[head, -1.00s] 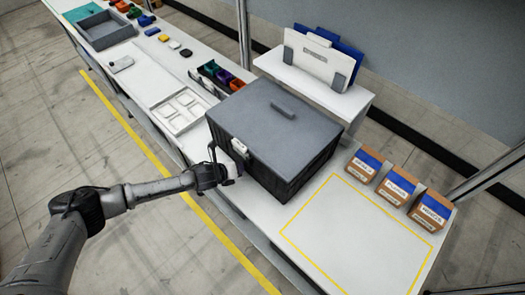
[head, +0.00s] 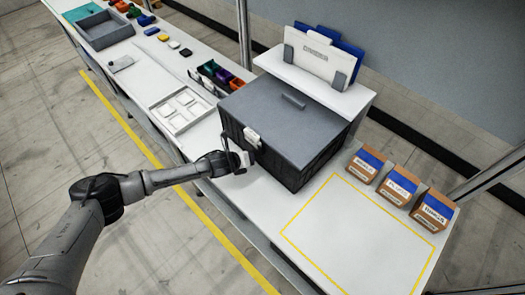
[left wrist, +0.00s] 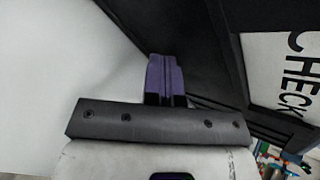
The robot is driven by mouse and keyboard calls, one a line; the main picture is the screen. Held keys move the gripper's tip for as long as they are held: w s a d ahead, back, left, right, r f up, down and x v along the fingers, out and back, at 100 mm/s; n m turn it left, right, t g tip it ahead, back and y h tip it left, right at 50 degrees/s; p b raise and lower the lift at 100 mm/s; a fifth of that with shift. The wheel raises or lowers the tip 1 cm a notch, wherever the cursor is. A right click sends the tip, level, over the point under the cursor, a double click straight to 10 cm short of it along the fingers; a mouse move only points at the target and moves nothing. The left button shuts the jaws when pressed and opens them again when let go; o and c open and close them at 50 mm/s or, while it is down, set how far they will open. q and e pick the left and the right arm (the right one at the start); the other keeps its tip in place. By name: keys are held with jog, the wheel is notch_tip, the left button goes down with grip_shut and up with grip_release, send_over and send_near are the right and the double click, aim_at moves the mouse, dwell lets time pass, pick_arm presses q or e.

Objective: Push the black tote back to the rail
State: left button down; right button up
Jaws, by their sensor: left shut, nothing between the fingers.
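The black tote (head: 310,165), with a grey lid (head: 285,112), stands upright on the white bench, its back side close to the white raised shelf. A white label (head: 252,138) is on its front wall; in the left wrist view a label (left wrist: 290,70) reading "CHECK" shows on the dark tote wall (left wrist: 205,55). My left gripper (head: 246,160) is at the tote's front wall, below the label, and seems to touch it. Its fingers (left wrist: 166,80) are shut together and empty. The rail behind the tote is hidden. My right gripper is not in view.
The white shelf (head: 330,88) holding a white panel and blue folders stands behind the tote. Several labelled boxes (head: 398,186) stand to the right, behind a clear yellow-outlined area (head: 350,235). A white tray (head: 180,110) and coloured bins (head: 220,75) lie to the left.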

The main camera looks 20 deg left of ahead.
pick_arm(q)
jog(key=shift+w+d, duration=0.15)
jog(key=shift+w, duration=0.15)
jog(key=shift+s+a+r+p, duration=0.15)
jog(key=shift+s+a+p, duration=0.05)
jog(key=shift+s+p, duration=0.3)
jog(key=s+p, duration=0.1)
jog(key=s+a+p, duration=0.1)
jog(key=s, duration=0.1)
jog(key=shift+a, duration=0.15)
jog(key=shift+s+a+p, duration=0.35)
jog(key=shift+s+p, duration=0.25)
jog(key=shift+s, duration=0.2)
